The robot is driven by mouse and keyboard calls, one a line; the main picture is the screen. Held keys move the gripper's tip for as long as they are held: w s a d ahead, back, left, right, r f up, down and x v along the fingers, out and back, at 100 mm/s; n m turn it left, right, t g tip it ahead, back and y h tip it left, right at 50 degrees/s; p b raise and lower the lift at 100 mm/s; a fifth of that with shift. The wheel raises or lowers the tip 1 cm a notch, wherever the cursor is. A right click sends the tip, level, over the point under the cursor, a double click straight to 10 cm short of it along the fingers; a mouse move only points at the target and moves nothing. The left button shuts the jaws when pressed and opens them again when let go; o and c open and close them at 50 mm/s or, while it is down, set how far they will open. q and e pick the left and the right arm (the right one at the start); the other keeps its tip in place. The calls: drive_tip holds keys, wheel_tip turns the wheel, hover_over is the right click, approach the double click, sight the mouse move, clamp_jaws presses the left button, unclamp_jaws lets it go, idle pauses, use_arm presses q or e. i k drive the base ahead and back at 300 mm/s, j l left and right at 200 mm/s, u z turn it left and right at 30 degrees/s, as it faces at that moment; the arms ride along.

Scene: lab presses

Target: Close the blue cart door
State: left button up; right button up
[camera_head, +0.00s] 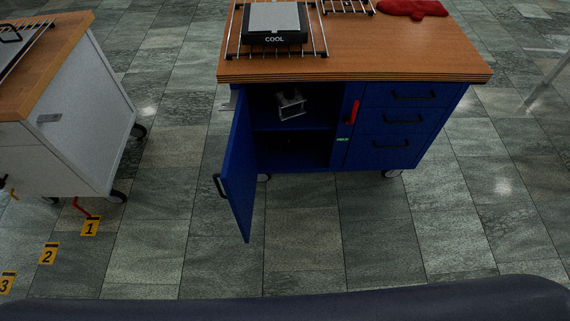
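The blue cart (395,125) stands ahead with a wooden top. Its blue door (238,172) hangs wide open on the left side, swung out toward me. The door has a dark handle (220,186) near its outer edge. The open compartment (290,140) shows a shelf with a small grey metal object (291,105) on it. A red handle or latch (354,111) is on the cart front, right of the opening. Neither of my grippers shows in the head view.
A wire rack with a device marked "COOL" (275,25) and a red mitt (412,8) are on the cart top (400,50). A white cart (75,130) stands at the left. Yellow numbered floor markers (90,227) lie at the lower left. The tiled floor before the blue cart is clear.

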sight(238, 176)
drive_tip(key=i+j+z, duration=0.15)
drive_tip(key=j+z, duration=0.2)
drive_tip(key=i+j+z, duration=0.1)
drive_tip(key=j+z, duration=0.25)
drive_tip(key=j, duration=0.25)
drive_tip(key=j+z, duration=0.3)
drive_tip(key=j, duration=0.2)
